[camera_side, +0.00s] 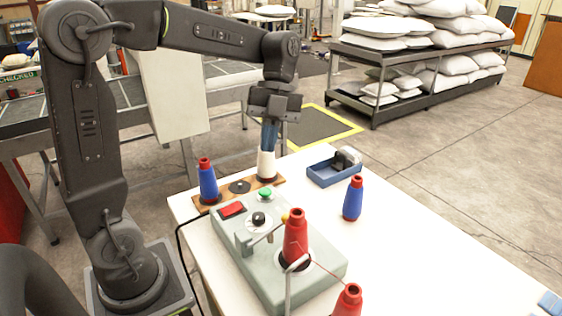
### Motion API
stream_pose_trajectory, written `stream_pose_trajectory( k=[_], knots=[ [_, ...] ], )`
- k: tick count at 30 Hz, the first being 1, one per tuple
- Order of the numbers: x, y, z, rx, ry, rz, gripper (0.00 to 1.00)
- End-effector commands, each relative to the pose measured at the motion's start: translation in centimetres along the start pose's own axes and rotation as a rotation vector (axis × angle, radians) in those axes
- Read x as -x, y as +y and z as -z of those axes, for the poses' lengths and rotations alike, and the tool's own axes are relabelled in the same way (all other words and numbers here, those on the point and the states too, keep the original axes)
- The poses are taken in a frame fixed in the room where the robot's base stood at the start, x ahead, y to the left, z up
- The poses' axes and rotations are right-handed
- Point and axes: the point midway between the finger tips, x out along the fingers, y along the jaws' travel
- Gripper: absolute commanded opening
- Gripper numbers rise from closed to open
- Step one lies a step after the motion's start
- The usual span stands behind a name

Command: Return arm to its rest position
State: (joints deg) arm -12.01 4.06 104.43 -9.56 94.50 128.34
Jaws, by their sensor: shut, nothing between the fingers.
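My gripper (269,148) points straight down at the back edge of the white table (420,262). Its blue fingers are shut and hold nothing. The fingertips are right at the top of a white thread cone (266,166); I cannot tell from this angle whether they touch it. The cone stands upright on the right end of a wooden board (226,196). My arm stretches out from its base at the left, raised over the board.
A blue cone (208,182) stands on the board's left end. A grey-green machine (254,258) carries a red cone (295,238). Another red cone (348,300) is in front, a blue cone (353,198) and blue tray (322,175) at right. The table's right side is mostly clear.

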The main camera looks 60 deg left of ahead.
Motion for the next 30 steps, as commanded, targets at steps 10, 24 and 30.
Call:
stream_pose_trajectory(
  k=[10, 24, 30],
  knots=[
    [-1.7, 2.8, 3.2, 0.649, -0.161, 0.262, 0.0],
    [-5.4, 6.4, 5.8, 1.575, 0.084, 0.849, 0.0],
    [-6.3, 7.0, 6.1, 1.759, 0.246, 0.966, 0.0]
  ],
)
